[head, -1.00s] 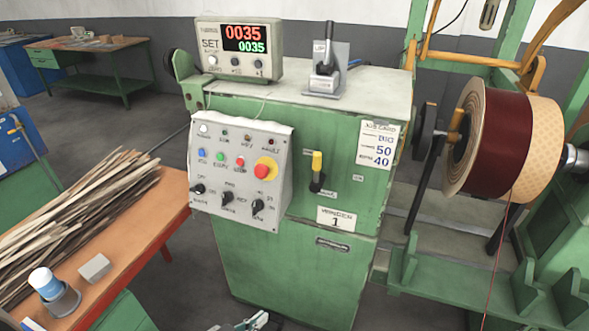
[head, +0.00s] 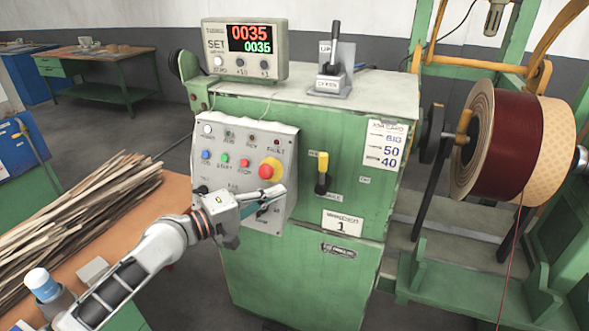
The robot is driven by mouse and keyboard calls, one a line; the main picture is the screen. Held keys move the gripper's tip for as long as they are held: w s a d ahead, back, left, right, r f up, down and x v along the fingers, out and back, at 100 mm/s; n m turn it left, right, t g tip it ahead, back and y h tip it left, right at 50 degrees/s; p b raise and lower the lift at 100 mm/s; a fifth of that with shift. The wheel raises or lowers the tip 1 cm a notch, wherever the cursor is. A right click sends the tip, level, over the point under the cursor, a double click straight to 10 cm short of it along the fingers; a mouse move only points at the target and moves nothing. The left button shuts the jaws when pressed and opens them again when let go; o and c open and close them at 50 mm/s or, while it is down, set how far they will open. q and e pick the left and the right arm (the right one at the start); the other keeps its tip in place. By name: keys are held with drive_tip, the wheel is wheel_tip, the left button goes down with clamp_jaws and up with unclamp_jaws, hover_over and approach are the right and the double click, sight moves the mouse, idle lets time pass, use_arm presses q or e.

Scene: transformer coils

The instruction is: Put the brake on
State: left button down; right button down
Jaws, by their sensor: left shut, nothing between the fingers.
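A hand lever with a yellow upper part and a black knob hanging down (head: 322,174) is on the front of the green winder cabinet (head: 345,262). A second lever, dark and upright (head: 334,50), stands in a grey bracket on the cabinet top. My left gripper (head: 279,190) is shut and empty in front of the lower part of the grey control panel (head: 287,137), left of and a little below the yellow-and-black lever and apart from it. It hides some lower knobs. My right gripper is not in view.
A red emergency button (head: 270,168) on the panel is just above my left gripper. A counter display (head: 243,50) stands on the cabinet. A dark red coil (head: 508,145) is at the right. A bench with wooden strips (head: 80,225) is at the left.

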sight(324, 170)
use_arm(q)
drive_tip(key=shift+w+a+r+n+h, duration=0.1)
drive_tip(key=shift+a+r+n+h, duration=0.05)
drive_tip(key=shift+r, duration=0.45)
drive_tip(key=shift+w+a+r+n+h, duration=0.1)
drive_tip(key=shift+r+n, duration=0.1)
drive_tip(key=shift+r, duration=0.45)
drive_tip(key=shift+w+a+r+n+h, duration=0.1)
drive_tip(key=shift+a+r+n+h, duration=0.05)
drive_tip(key=shift+r, duration=0.45)
drive_tip(key=shift+d, duration=0.1)
drive_tip(key=x, duration=1)
drive_tip(key=shift+f, duration=0.1)
